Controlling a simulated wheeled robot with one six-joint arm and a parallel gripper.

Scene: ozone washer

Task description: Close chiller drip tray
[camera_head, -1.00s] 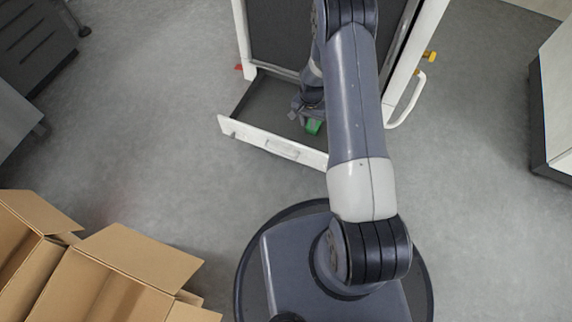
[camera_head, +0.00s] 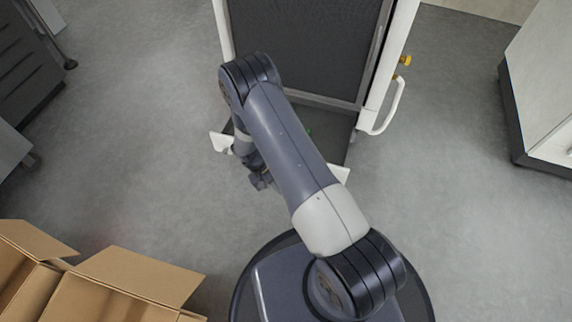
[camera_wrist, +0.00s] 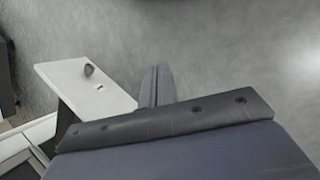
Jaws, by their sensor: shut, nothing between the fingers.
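The chiller drip tray stands pulled out at the foot of the chiller (camera_head: 305,50). Its white front panel (camera_head: 221,141) shows at both ends, with the middle hidden behind my arm. Its dark floor (camera_head: 333,128) shows to the right of my arm. In the wrist view, a white panel (camera_wrist: 85,85) with a dark knob, apparently the tray front, lies left of my fingers. My gripper (camera_head: 261,182) is shut and empty, on the near, outer side of the tray front. The shut fingers also show in the wrist view (camera_wrist: 156,85); I cannot tell whether they touch the panel.
A small green item (camera_head: 309,132) shows in the tray beside my arm. A white handle (camera_head: 386,108) and yellow knobs (camera_head: 405,61) stick out on the chiller's right side. Open cardboard boxes (camera_head: 120,285) stand at lower left. A white cabinet (camera_head: 545,90) stands at right. Grey floor left of the tray is clear.

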